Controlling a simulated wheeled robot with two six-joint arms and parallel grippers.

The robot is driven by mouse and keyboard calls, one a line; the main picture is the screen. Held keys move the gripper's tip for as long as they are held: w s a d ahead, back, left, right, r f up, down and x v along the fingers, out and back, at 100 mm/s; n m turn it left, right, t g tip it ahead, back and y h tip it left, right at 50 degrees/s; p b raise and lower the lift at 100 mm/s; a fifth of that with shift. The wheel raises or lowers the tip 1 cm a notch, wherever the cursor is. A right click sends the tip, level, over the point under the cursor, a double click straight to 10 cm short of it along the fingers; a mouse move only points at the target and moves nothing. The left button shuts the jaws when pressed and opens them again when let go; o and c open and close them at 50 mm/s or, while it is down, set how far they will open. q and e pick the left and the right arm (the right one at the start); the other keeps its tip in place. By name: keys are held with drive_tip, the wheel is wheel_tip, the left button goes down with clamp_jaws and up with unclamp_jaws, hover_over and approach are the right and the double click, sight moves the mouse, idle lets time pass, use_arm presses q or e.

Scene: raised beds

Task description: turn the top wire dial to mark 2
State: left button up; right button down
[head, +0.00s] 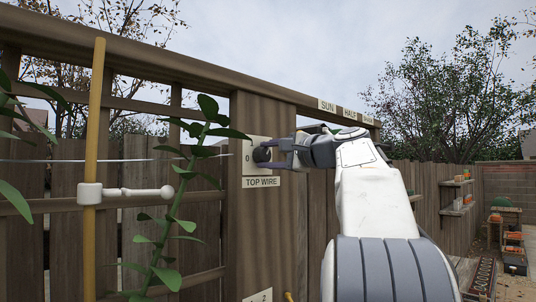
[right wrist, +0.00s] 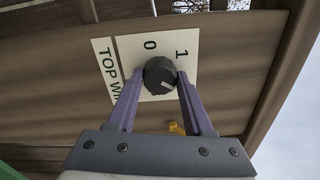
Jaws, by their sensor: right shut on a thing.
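The top wire dial is a dark round knob (head: 262,155) on a pale plate (head: 249,144) fixed to a brown wooden post, above a "TOP WIRE" label (head: 261,182). In the right wrist view the knob (right wrist: 159,74) has a short pale line towards its lower right side. The marks 0 and 1 show on the plate (right wrist: 127,50) there; mark 2 is not visible. My right gripper (head: 279,152) has its purple-grey fingers on either side of the knob, closed on it. My left gripper is out of view.
A yellow cane (head: 94,150) with a white clamp (head: 91,193) and a leafy plant (head: 178,200) stand left of the post. A wire (head: 60,161) runs along the fence. Signs (head: 327,106) line the top rail. Shelves and crates stand far right.

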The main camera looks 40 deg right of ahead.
drive_tip(key=shift+f, duration=0.1)
idle(0.4)
drive_tip(key=shift+c, duration=1.5)
unclamp_jaws()
drive_tip(key=s+b, duration=0.4)
drive_tip(key=s, duration=0.6)
drive_tip(key=shift+s+d, duration=0.25)
drive_tip(key=shift+d, duration=0.15)
